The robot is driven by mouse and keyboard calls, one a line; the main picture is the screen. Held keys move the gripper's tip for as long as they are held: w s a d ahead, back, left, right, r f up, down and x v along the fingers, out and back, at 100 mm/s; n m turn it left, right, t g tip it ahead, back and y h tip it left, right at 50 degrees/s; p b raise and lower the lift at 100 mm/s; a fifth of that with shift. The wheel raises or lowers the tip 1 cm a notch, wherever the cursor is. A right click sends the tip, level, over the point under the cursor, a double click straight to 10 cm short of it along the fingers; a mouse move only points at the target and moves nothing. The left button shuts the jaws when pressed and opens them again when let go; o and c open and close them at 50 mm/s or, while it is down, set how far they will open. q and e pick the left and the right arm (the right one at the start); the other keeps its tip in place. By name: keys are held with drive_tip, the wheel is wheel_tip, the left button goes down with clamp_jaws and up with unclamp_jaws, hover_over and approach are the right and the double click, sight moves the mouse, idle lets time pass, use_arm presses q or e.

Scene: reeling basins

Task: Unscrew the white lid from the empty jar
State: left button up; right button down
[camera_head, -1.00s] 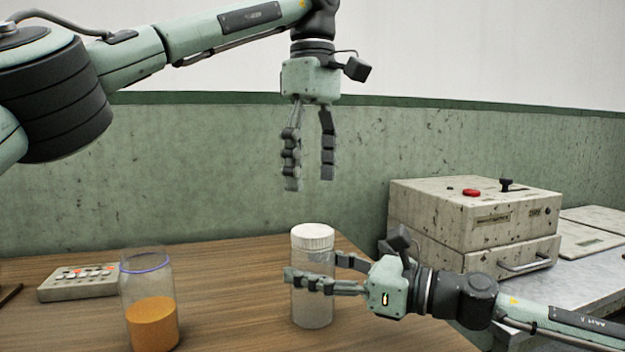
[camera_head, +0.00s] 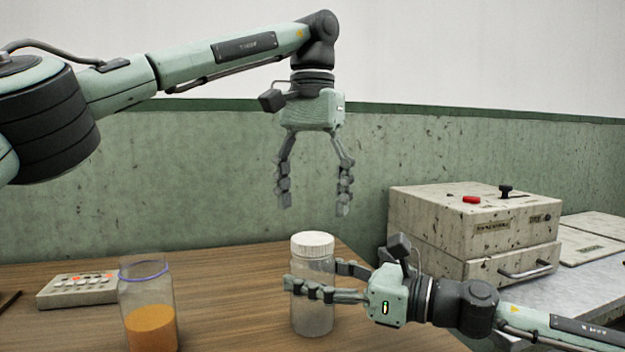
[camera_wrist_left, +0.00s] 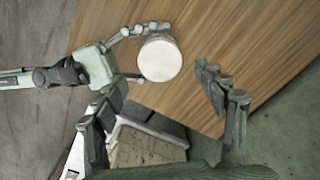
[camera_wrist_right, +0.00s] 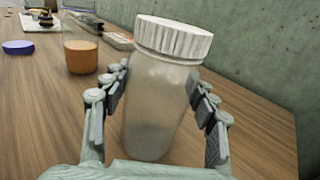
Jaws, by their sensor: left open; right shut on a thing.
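The empty jar (camera_head: 313,318) stands upright on the wooden table, clear and frosted-looking, with the white lid (camera_head: 312,244) on its top. The lid also shows in the left wrist view (camera_wrist_left: 160,59) and in the right wrist view (camera_wrist_right: 173,38). My right gripper (camera_head: 318,282) is shut on the jar's body below the lid, one finger on each side. My left gripper (camera_head: 314,205) is open and empty, pointing down above the lid with a gap between its fingertips and the lid.
A jar of orange contents (camera_head: 151,325) with a blue-purple ring stands to the left. A button panel (camera_head: 78,290) lies behind it. A worn box machine (camera_head: 470,228) with a red button stands at right. A blue lid (camera_wrist_right: 18,47) lies on the table.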

sight(312, 237)
use_arm(q)
drive_tip(key=shift+f, duration=2.6)
